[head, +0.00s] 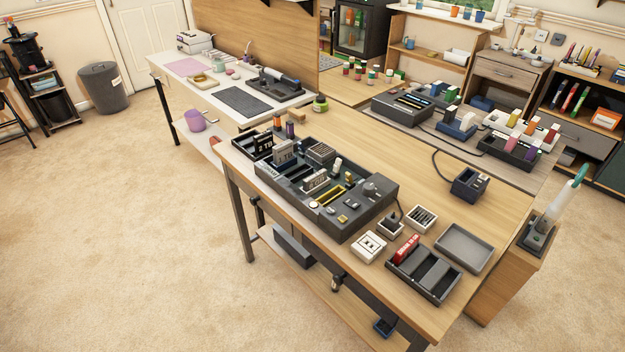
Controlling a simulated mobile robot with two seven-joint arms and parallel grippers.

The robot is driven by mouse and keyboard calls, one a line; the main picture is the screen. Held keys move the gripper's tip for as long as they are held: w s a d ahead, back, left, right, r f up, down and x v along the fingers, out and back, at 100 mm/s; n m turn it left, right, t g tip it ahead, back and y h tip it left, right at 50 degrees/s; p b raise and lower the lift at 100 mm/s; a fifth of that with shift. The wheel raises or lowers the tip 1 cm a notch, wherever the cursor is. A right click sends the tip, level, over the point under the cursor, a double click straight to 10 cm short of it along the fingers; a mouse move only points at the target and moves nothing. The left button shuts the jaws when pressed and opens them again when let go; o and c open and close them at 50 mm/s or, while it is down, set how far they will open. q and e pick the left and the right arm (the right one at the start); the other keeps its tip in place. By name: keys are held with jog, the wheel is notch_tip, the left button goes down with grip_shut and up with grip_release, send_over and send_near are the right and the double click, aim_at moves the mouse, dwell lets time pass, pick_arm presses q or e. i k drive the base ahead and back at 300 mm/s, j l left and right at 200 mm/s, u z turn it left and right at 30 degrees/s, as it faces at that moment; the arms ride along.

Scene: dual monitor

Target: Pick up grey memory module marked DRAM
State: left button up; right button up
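A dark grey equipment block (368,214) with several parts set in it stands on the wooden workbench. A grey module (284,151) stands upright at its left end. A pale module (315,181) with dark marks sits near the middle of the block. The lettering is too small to read, so I cannot tell which part is marked DRAM. A red module (407,248) with pale lettering stands in a dark tray with compartments (447,290) at the bench's front right. Neither of my grippers is in view.
A shallow grey tray (466,248), a white box (369,246) and small slotted holders (422,217) stand close to the block. A dark blue device (469,185) with a cable is behind. The bench top (400,150) between is clear. Shelves line the back right.

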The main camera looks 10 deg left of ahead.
aim_at(311, 182)
jog(key=i+j+z, duration=0.15)
jog(key=j+z, duration=0.15)
jog(key=j, duration=0.55)
jog(key=j+z, duration=0.3)
jog(key=j, duration=0.55)
jog(key=i+j+z, duration=0.25)
jog(key=j, duration=0.55)
jog(key=i+j+z, duration=0.1)
jog(key=j+z, duration=0.2)
jog(key=j, duration=0.55)
jog(key=j+z, duration=0.25)
jog(key=j, duration=0.6)
